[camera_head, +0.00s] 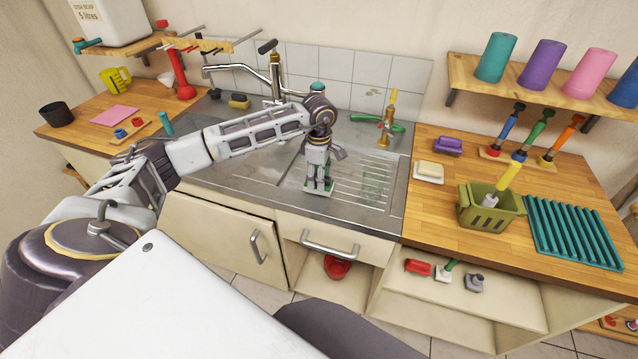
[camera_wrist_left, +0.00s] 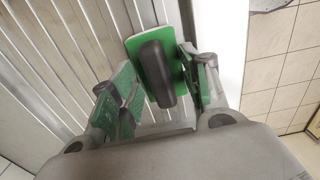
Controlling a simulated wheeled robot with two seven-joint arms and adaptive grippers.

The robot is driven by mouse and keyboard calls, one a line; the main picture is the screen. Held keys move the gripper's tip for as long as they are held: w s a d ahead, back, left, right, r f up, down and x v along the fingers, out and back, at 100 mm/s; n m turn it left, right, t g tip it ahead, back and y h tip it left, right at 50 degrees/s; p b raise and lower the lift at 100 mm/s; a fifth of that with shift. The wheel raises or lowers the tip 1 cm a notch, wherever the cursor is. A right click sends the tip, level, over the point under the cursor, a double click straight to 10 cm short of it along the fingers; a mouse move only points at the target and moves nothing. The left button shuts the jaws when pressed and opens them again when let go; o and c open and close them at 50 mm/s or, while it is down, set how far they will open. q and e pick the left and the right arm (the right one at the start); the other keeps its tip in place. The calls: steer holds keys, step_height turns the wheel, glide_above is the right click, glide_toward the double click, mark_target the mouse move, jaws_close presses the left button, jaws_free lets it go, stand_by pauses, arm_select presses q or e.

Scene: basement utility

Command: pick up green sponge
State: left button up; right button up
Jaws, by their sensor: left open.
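The green sponge (camera_wrist_left: 181,52) lies on the ribbed metal drainboard (camera_wrist_left: 60,60), with a dark rounded grip on its top. In the left wrist view it sits between the two green-padded fingers of my left gripper, which is open, with a gap showing on the left side. In the head view my left gripper (camera_head: 318,184) points down over the sink's drainboard, and the sponge (camera_head: 318,193) shows only as a small pale and green edge under the fingertips. My right gripper is not in view.
A tall chrome faucet (camera_head: 245,68) stands behind my left arm, and a brass tap (camera_head: 386,130) with green hose is to the right. An olive basket (camera_head: 488,215) and teal rack (camera_head: 573,232) stand on the right counter.

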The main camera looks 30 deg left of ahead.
arm_select(q)
steer(key=shift+f, duration=0.1)
jaws_close()
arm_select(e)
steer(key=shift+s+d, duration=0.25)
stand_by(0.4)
arm_select(q)
step_height(320, 180, up, 9)
steer(key=shift+f+b, duration=0.2)
steer(key=shift+b, duration=0.25)
steer(key=shift+r, duration=0.7)
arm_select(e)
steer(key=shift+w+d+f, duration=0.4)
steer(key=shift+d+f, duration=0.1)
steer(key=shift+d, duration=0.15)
